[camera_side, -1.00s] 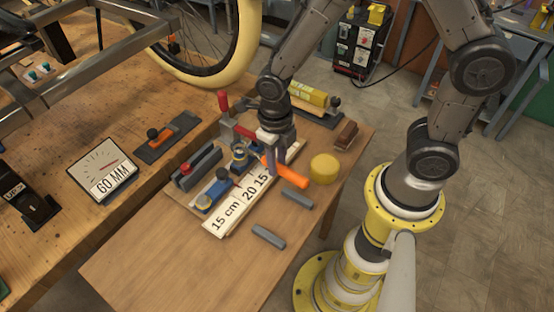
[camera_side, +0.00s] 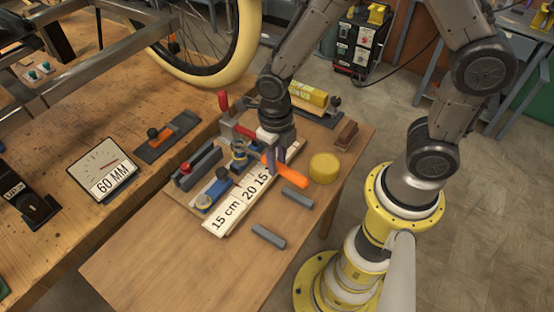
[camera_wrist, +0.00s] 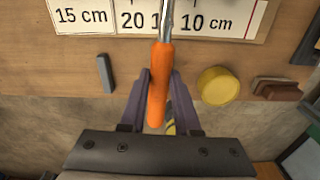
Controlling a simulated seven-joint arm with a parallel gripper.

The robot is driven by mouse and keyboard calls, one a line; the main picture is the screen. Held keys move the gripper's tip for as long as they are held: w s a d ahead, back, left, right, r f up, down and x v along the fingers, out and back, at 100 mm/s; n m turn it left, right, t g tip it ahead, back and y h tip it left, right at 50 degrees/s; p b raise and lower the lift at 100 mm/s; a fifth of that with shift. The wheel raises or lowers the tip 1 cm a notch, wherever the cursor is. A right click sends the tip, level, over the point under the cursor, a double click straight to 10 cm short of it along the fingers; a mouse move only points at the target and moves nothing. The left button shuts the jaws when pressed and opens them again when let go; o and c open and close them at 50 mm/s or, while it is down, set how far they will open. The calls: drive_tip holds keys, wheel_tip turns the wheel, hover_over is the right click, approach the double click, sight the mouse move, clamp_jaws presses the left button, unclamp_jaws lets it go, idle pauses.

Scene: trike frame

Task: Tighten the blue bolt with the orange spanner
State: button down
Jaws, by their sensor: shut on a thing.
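The orange spanner handle (camera_side: 288,174) slopes down to the right beside the label board in the side view. In the wrist view the orange handle (camera_wrist: 157,85) lies between my two fingers, and its metal shaft (camera_wrist: 166,20) runs up over the board and out of the frame. My gripper (camera_side: 276,160) is shut on the handle; its fingers flank it in the wrist view (camera_wrist: 158,82). A blue part (camera_side: 215,190) sits on the fixture to the left. I cannot tell whether it is the blue bolt. The spanner's jaw end is not clearly visible.
The white label board (camera_side: 228,214) reads 15 cm, 20 and 15. Grey bars (camera_side: 268,236) and a yellow cylinder (camera_side: 324,168) stand right and in front of it. A red-handled clamp (camera_side: 224,102) stands behind. A 60 MM dial (camera_side: 103,170) is at left.

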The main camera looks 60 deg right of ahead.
drive_tip(key=shift+f, duration=1.1)
idle(0.4)
drive_tip(key=c, duration=1.3)
unclamp_jaws()
drive_tip(key=shift+c, duration=0.2)
clamp_jaws()
drive_tip(key=shift+w+a+m, duration=0.15)
drive_tip(key=shift+a+m, duration=0.5)
drive_tip(key=shift+a, duration=0.05)
drive_tip(key=shift+w+a+m, duration=0.15)
drive_tip(key=shift+a+m, duration=0.5)
drive_tip(key=shift+a, duration=0.05)
drive_tip(key=shift+w+a+r+m, duration=0.1)
drive_tip(key=shift+w+a+m, duration=0.2)
drive_tip(key=shift+a+m, duration=0.3)
drive_tip(key=shift+w+a+f+m, duration=0.1)
drive_tip(key=shift+w+a+m, duration=0.25)
drive_tip(key=shift+a+m, duration=0.25)
drive_tip(key=shift+w+a+r+m, duration=0.1)
drive_tip(key=shift+w+a+m, duration=0.2)
drive_tip(key=shift+a+m, duration=0.3)
idle(1.0)
